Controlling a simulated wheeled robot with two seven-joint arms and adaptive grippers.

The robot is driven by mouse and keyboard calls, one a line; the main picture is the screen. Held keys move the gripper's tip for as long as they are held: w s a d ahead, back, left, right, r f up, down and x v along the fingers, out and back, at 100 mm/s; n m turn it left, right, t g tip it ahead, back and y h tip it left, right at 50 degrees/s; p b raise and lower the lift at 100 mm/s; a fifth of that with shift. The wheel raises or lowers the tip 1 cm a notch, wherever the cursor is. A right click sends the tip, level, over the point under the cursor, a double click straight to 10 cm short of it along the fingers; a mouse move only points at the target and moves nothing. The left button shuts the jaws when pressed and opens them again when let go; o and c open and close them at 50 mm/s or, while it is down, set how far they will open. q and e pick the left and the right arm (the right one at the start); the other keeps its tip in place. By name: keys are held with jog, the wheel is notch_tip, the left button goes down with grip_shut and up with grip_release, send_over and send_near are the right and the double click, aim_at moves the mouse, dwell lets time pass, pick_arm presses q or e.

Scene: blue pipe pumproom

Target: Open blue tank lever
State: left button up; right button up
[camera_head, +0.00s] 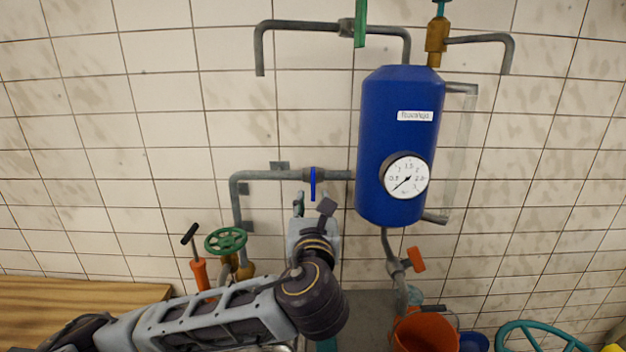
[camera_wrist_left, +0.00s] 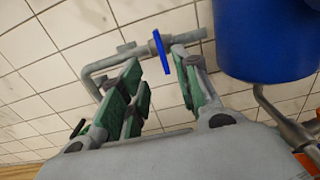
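The blue lever (camera_head: 312,184) sits on the grey pipe left of the blue tank (camera_head: 400,110) and points down, across the pipe. It also shows in the left wrist view (camera_wrist_left: 161,52). My left gripper (camera_head: 313,204) is just below the lever in the head view. In the left wrist view its green-padded fingers (camera_wrist_left: 156,78) are spread apart with nothing held between them. The lever appears between and beyond the fingertips there; I cannot tell whether either finger touches it. My right gripper is not in view.
A round gauge (camera_head: 406,176) is on the tank's front. An orange-handled valve (camera_head: 415,260) hangs below it. A green handwheel (camera_head: 226,240) and a red-orange pump (camera_head: 199,270) stand left of my arm. An orange bucket (camera_head: 425,333) is at the lower right.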

aim_at(313, 182)
pick_arm(q)
jog(key=shift+s, duration=0.15)
jog(key=shift+w, duration=0.2)
jog(key=shift+w+p, duration=1.75)
jog(key=shift+w, duration=5)
jog(key=shift+c, duration=0.2)
grip_shut()
